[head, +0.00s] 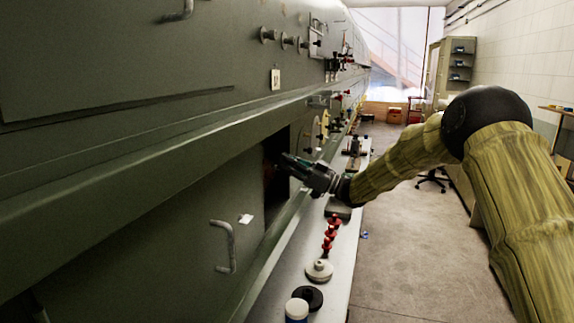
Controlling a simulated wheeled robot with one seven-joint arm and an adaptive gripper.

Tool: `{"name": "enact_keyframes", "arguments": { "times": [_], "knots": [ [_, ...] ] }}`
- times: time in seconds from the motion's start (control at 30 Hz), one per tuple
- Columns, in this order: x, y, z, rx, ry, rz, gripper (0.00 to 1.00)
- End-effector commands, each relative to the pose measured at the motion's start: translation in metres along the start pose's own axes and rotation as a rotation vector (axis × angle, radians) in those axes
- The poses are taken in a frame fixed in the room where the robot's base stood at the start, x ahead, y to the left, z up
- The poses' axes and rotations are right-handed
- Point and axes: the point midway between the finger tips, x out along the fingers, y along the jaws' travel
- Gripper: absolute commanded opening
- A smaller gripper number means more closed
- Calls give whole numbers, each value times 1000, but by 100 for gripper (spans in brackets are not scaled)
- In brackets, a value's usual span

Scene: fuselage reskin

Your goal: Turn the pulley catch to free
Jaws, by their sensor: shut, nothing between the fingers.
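My gripper (283,158) is shut with nothing held. It points left from my yellow-sleeved arm, in front of a dark opening (275,190) in the grey-green fuselage side. Whether its tips are inside the opening or just before it, I cannot tell. I cannot make out the pulley catch for certain. Small red, black and yellow fittings (323,122) sit along the fuselage beyond the gripper, too small to tell apart.
A long narrow bench (330,288) runs below the fuselage, holding a pale round base (319,270), a black disc (308,296) and red parts (331,232). A panel with a handle (226,248) is at lower left. The floor (415,265) right of the bench is clear.

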Motion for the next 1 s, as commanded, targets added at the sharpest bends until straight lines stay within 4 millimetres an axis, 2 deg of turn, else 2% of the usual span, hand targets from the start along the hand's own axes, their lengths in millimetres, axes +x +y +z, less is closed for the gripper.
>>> {"name": "enact_keyframes", "arguments": {
  "times": [1.0],
  "knots": [
    [-2, -4, 6, -171, 0, -60, 0]
  ]
}}
